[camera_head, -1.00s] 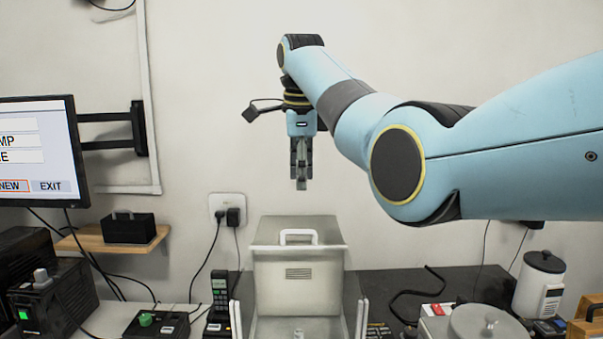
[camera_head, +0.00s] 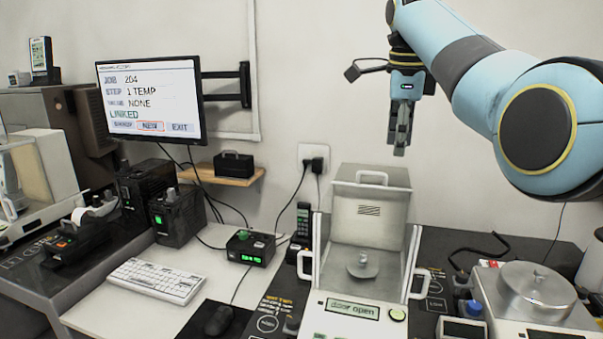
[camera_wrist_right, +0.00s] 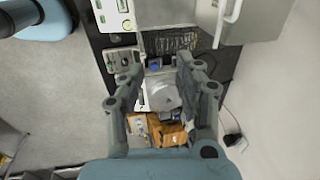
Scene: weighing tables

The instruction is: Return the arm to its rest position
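My right arm, light blue, comes in from the upper right of the head view. Its gripper (camera_head: 401,142) hangs pointing down in the air, a little right of and above the handle of the balance's draft shield (camera_head: 369,212). In the right wrist view the two fingers of this gripper (camera_wrist_right: 160,68) stand well apart with nothing between them, so it is open and empty. My left gripper is in neither view.
The balance display (camera_head: 352,309) reads "open". A round metal-lidded device (camera_head: 536,287) stands right of it. A monitor (camera_head: 150,103), keyboard (camera_head: 156,281), control box (camera_head: 250,247) and small shelf (camera_head: 217,176) are to the left. The air around the gripper is free.

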